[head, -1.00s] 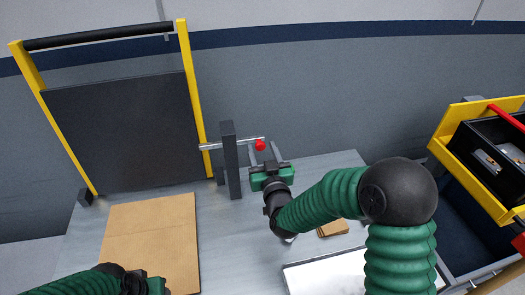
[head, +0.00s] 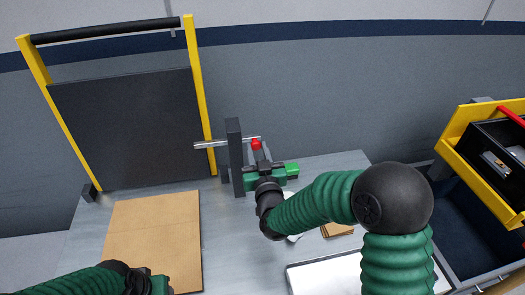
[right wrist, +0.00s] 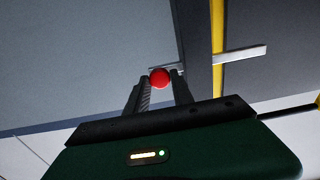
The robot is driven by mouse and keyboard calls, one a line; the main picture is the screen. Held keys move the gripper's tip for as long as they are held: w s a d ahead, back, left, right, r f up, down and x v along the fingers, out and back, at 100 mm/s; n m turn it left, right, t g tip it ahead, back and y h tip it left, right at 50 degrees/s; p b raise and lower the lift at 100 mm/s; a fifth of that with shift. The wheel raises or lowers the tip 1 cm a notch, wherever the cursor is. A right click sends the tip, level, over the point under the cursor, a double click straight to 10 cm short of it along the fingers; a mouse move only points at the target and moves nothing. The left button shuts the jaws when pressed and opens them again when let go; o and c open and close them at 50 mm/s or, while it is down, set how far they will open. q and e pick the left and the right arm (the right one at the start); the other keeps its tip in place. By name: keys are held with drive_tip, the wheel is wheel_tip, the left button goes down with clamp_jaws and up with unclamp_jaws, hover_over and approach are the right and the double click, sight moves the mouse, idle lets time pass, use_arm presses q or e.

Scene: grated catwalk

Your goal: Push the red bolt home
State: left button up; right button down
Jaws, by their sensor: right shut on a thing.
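The red bolt is a grey metal rod (head: 222,143) with a red knob (head: 256,143). The rod passes the dark post (head: 235,160) and crosses the yellow upright (head: 200,90) of the gate, with its end showing left of that upright. My right gripper (head: 257,150) is shut on the knob, just right of the post. In the right wrist view the red knob (right wrist: 160,77) sits between the fingertips, and the rod end (right wrist: 240,54) shows past the yellow upright. My left gripper (head: 152,284) is at the bottom left, its fingers cut off by the frame edge.
The gate's dark panel (head: 125,125) stands behind the grey bench. A brown mat (head: 150,240) lies at the front left. A white tray (head: 330,277) and a small brown stack (head: 338,229) lie near my right arm. A yellow-framed bin (head: 455,152) stands at the right.

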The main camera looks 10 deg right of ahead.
drive_tip(key=c, duration=1.1)
unclamp_jaws()
drive_tip(key=shift+a, duration=0.25)
